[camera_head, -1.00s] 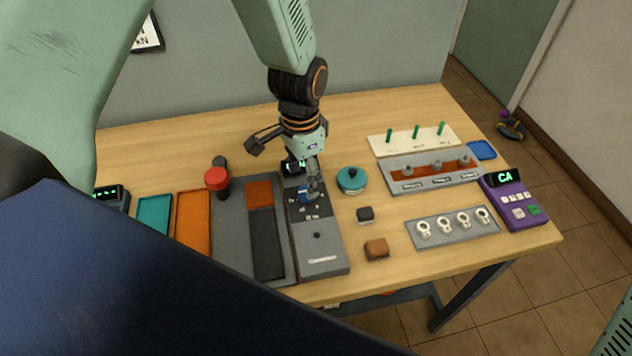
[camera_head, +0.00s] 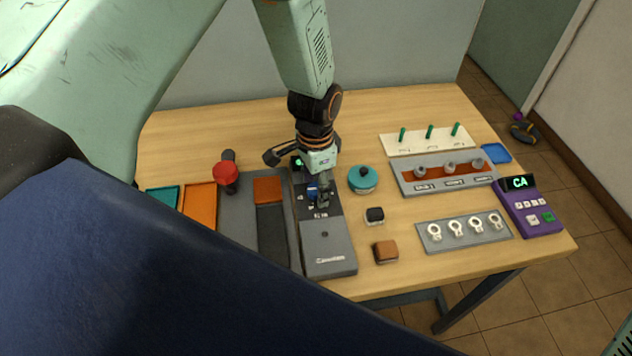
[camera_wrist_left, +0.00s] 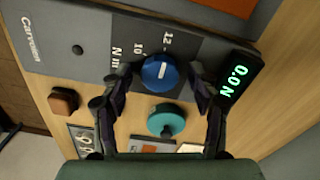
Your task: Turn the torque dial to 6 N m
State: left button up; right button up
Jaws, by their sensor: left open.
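The torque dial is a round blue knob with a white pointer mark (camera_wrist_left: 160,73), on the dark panel of a grey device (camera_head: 328,245). In the wrist view the numbers 10 and 12 and "N m" show beside it; other marks are hidden. A green display (camera_wrist_left: 238,80) on the device reads 0.0 N. My left gripper (camera_wrist_left: 160,82) is open, with one finger on each side of the blue dial; I cannot tell whether they touch it. In the head view the left gripper (camera_head: 318,196) is over the dial and hides most of it. My right gripper is not in view.
A teal round pot (camera_head: 362,180), a black block (camera_head: 375,215) and a brown block (camera_head: 385,251) stand right of the device. A red-topped post (camera_head: 226,175) and an orange tray (camera_head: 199,208) are left. Racks and a purple keypad (camera_head: 532,207) are farther right.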

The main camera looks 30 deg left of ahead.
pick_arm(q)
jog(key=shift+s+d+r, duration=0.1)
jog(key=shift+w, duration=0.3)
jog(key=c, duration=0.4)
jog(key=shift+s, duration=0.15)
jog(key=c, duration=0.5)
jog(key=shift+c, duration=1.3)
